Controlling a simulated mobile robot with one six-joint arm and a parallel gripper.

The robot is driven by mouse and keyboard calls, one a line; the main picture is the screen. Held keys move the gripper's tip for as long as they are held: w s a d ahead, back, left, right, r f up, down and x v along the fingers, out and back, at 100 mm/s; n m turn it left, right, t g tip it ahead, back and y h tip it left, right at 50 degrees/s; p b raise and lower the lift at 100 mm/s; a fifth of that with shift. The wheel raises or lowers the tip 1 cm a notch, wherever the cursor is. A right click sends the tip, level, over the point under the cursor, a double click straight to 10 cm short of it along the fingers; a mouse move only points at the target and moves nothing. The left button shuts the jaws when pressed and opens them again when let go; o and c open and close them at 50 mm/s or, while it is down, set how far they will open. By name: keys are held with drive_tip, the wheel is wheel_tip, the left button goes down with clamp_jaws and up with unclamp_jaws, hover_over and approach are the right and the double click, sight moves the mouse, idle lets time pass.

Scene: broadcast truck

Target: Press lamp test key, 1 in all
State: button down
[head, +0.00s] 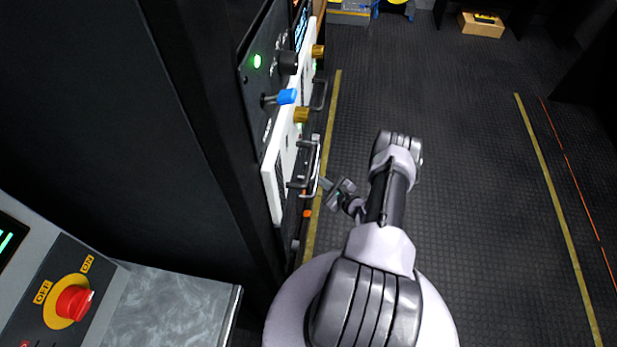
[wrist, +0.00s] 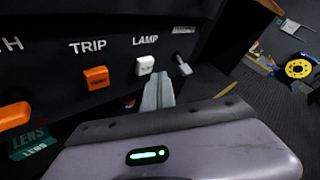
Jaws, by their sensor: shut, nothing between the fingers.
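In the wrist view, a small white key (wrist: 145,65) sits on a dark panel under the label LAMP; its own lettering is too small to read surely. My gripper (wrist: 160,77) is shut and empty. Its fingertips appear just below and right of the white key, close to the panel; I cannot tell whether they touch it. In the head view my gripper (head: 323,183) is beside the lower part of the rack front, near a metal handle. The white key cannot be made out in the head view.
An orange key (wrist: 96,77) under TRIP is left of the white key, with another orange key (wrist: 14,115) farther left. A metal toggle (wrist: 182,64) is close on the right. A handle (head: 305,166) juts from the rack. The floor to the right is clear.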

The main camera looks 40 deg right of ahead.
drive_tip(key=s+d, duration=0.1)
drive_tip(key=s, duration=0.1)
drive_tip(key=s+d+b, duration=0.1)
drive_tip(key=s+d, duration=0.1)
idle(0.3)
idle(0.5)
